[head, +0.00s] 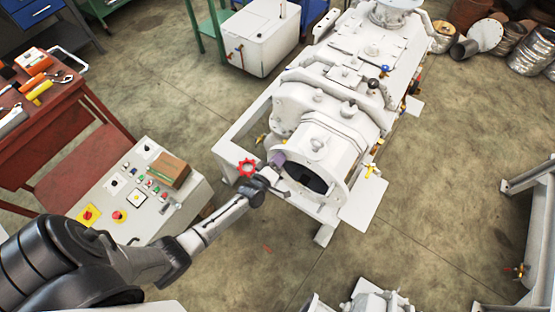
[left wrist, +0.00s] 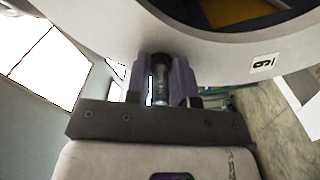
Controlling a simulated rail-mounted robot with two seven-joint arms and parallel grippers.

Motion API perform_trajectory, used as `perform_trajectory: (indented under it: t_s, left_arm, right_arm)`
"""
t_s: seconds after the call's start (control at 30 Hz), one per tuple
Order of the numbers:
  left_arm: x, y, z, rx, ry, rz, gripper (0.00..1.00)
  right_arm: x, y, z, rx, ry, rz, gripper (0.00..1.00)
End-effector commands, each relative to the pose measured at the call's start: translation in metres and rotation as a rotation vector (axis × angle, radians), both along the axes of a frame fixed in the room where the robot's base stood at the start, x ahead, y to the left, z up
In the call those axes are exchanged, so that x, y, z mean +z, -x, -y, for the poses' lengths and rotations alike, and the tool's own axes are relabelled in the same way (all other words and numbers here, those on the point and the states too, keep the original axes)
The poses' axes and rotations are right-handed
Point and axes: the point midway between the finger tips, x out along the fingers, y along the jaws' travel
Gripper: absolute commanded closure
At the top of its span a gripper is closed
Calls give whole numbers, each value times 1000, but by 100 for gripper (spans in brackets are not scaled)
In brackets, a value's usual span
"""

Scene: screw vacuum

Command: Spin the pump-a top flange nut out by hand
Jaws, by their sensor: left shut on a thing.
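The white pump (head: 325,80) stands on its pale frame, with its round open flange (head: 325,172) facing the near side. My left gripper (head: 277,161) reaches to the flange's left edge. In the left wrist view, its two purple-grey fingers (left wrist: 161,72) are shut around a dark nut (left wrist: 161,62) close against the pale flange rim (left wrist: 205,42). A shiny threaded stud (left wrist: 160,90) shows between the fingers. The fingers hide the sides of the nut, so I cannot tell how far it sits along the stud. My right gripper is not in view.
A red handwheel (head: 247,168) is just left of the gripper. A control box (head: 140,195) with buttons and a brown block stands further left. A red workbench (head: 50,110) with tools is at the left.

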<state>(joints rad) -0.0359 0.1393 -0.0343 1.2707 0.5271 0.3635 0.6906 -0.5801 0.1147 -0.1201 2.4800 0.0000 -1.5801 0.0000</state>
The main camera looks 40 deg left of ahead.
Motion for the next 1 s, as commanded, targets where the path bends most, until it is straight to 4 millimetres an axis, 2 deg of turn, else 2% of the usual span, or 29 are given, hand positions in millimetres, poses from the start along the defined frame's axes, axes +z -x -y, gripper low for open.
perform_trajectory:
  t_s: [0.07, 0.1, 0.37, 0.6, 0.73, 1.0]
  left_arm:
    - [-5, 1, -1, 0, 0, -13, 100]
    - [-5, 1, -1, 0, 0, -13, 76]
    - [-3, 1, -1, 0, -1, -7, 52]
    - [-1, 1, 0, 0, -1, -4, 52]
    - [-1, 10, 1, 0, -1, -4, 52]
    - [-1, 60, 8, 0, -1, -7, 52]
  right_arm:
    - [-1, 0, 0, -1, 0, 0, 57]
    - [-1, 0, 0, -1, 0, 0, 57]
    - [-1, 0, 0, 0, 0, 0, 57]
    - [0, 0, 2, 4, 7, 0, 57]
    - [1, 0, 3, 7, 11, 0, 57]
    - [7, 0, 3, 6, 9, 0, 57]
